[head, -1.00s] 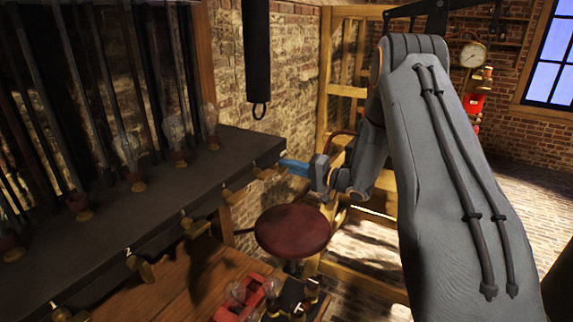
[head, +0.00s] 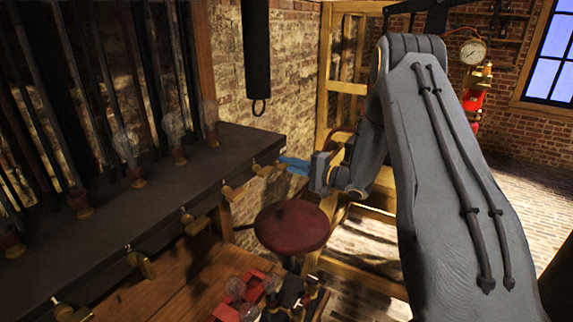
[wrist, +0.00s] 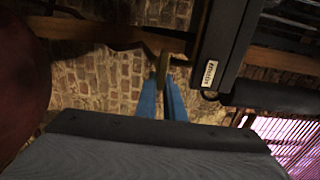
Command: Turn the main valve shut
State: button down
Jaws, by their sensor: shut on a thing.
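Small brass valves line the front edge of a dark shelf. The one at the right end, the main valve as I take it, has a brass handle (head: 262,170). My gripper (head: 281,161) reaches it from the right with blue fingers. In the wrist view the two blue fingers of my gripper (wrist: 163,82) stand on either side of the upright brass handle (wrist: 162,65), shut on it. The handle's lower part is hidden between the fingers. A pale label (wrist: 209,74) sits on the dark shelf beside it, too small to read surely.
The dark shelf (head: 150,205) bears several glass bulbs (head: 127,147). A round dark red stool seat (head: 292,227) is below my gripper. A wooden bench (head: 180,285) holds red items (head: 225,312). A black hanging bar (head: 257,50) hangs above the shelf's end.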

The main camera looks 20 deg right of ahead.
jog(key=c, duration=1.9)
grip_release()
jog(key=shift+o, duration=0.2)
jog(key=b+v, duration=0.2)
jog(key=v, duration=0.6)
jog(key=shift+b, duration=0.3)
jog(key=shift+w+a, duration=0.1)
jog(key=s+a+f+n+g+h, duration=0.1)
jog(key=s+a+n+g+h, duration=0.2)
jog(key=s, duration=0.7)
jog(key=s+a+f+n+g+h+b, duration=0.1)
jog(key=s+a+n+g+h, duration=0.1)
jog(key=s, duration=0.9)
jog(key=s+a+f+n+g+h, duration=0.2)
jog(key=s+g+h, duration=0.4)
jog(key=s, duration=0.5)
jog(key=shift+a+n+h+b, duration=0.4)
jog(key=shift+a+n+h, duration=0.5)
jog(key=shift+n, duration=0.2)
